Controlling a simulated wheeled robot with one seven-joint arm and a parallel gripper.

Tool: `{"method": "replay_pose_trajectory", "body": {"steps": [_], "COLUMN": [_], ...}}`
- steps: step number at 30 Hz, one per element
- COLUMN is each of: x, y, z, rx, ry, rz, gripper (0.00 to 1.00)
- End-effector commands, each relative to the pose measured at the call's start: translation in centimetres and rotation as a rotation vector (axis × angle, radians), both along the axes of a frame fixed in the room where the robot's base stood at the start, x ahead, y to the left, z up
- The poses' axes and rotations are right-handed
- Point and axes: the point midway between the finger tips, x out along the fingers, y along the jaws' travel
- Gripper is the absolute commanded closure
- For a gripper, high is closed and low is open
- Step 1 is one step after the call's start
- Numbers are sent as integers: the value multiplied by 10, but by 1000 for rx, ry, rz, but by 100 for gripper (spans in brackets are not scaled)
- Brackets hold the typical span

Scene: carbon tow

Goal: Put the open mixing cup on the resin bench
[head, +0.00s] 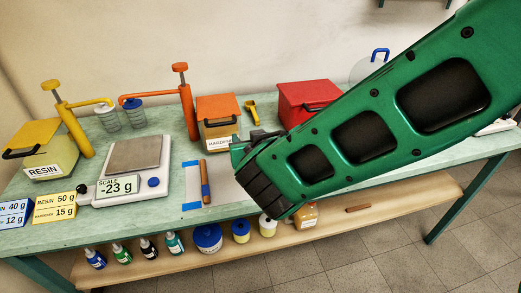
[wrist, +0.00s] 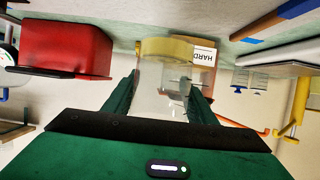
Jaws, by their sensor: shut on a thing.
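My gripper (wrist: 163,84) is shut on a clear mixing cup, seen between the two green fingers in the wrist view, which is upside down. The mixing cup (wrist: 152,78) has a yellowish band at its bench-side end. In the head view my gripper (head: 250,144) is over the back middle of the resin bench (head: 75,205), and my arm hides the cup. I cannot tell whether the cup touches the bench top. The scale (head: 120,196) has an empty pan and reads -23 g.
A red box (head: 300,98) and the hardener box (head: 218,108) stand close to my gripper. Orange (head: 188,105) and yellow (head: 73,130) pumps stand further left. The lower shelf (head: 390,200) holds several bottles and tubs.

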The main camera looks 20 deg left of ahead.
Motion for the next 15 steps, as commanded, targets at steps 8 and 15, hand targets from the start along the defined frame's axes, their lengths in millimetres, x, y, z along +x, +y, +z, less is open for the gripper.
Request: {"method": "replay_pose_trajectory", "body": {"steps": [8,15], "x": [37,40], "y": [-14,-14], "z": [-23,-36], "rx": [1,-1], "ry": [0,0], "rz": [-4,-2], "gripper": [75,75]}}
